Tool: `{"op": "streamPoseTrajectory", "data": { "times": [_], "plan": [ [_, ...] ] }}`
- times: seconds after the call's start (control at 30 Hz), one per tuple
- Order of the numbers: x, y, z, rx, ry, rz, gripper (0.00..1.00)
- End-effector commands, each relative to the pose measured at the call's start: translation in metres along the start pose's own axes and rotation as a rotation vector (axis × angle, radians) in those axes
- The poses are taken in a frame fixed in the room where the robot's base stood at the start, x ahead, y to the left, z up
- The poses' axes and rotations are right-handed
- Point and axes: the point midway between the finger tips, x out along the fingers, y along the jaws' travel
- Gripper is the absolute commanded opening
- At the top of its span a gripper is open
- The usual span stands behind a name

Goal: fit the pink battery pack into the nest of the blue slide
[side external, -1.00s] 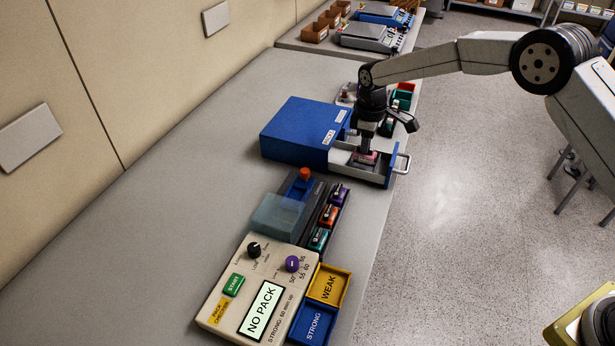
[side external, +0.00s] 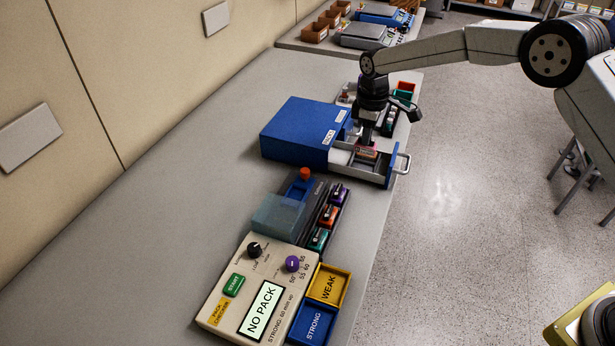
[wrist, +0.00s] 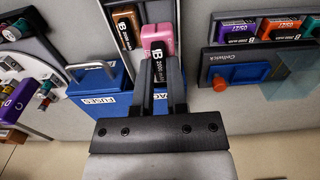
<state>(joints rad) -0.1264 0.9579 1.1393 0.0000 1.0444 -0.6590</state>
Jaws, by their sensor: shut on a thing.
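My gripper (side external: 367,142) points down over this tray, shut on the pink battery pack (side external: 366,154). In the wrist view my gripper (wrist: 158,65) pinches the dark label side of the pink pack (wrist: 158,36). A brown pack with a B label (wrist: 127,30) lies close to the left of it there.
A silver handle (side external: 403,163) sticks out at the tray's front. A charger with an orange knob (side external: 305,174) and several coloured packs stands nearby. The pack checker (side external: 262,285) reads NO PACK, beside yellow WEAK (side external: 328,285) and blue STRONG (side external: 313,322) bins. The left of the table is clear.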

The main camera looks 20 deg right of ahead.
Motion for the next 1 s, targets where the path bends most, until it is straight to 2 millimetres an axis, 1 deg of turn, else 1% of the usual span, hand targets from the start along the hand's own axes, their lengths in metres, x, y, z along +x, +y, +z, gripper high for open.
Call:
{"op": "streamPoseTrajectory", "data": {
  "times": [0.17,0.37,0.57,1.0],
  "plan": [
    [0.0,-0.002,-0.002,-0.023,0.001,0.003,0.0],
    [-0.002,-0.013,-0.013,-0.139,0.002,0.013,0.0],
    [-0.004,-0.035,-0.032,-0.369,0.007,0.033,0.0],
    [-0.01,-0.096,-0.076,-0.971,0.043,0.08,0.0]
  ]
}}
